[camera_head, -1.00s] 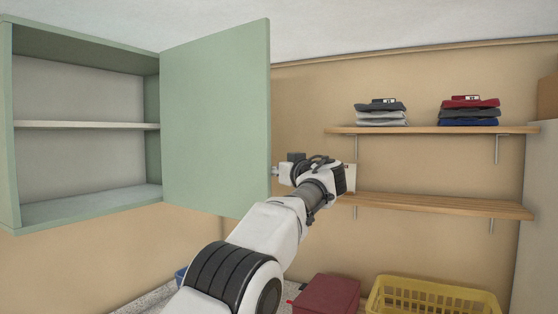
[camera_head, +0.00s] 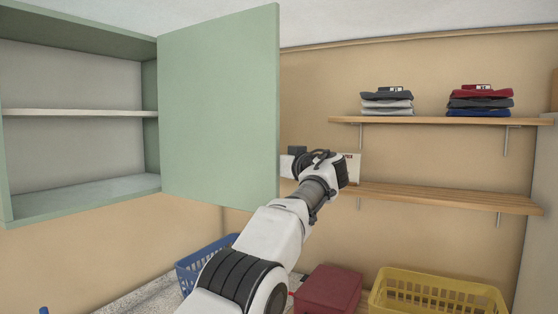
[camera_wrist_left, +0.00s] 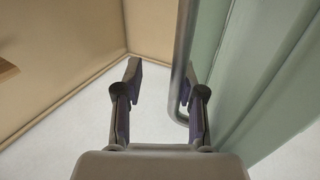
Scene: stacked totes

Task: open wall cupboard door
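The green wall cupboard (camera_head: 78,166) is at upper left, with its door (camera_head: 222,105) standing wide open and its inner face toward me. Inside are one bare shelf (camera_head: 75,112) and an empty floor. My left arm reaches up past the door's free edge, and its fingers are hidden behind the door in the head view. In the left wrist view, my left gripper (camera_wrist_left: 160,80) has its fingers apart. The door's grey bar handle (camera_wrist_left: 180,60) is beside the inner side of the right finger; I cannot tell whether they touch. My right gripper is not in view.
A blue basket (camera_head: 195,270), a dark red box (camera_head: 328,290) and a yellow basket (camera_head: 435,295) are below. Open space lies between the door and shelves.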

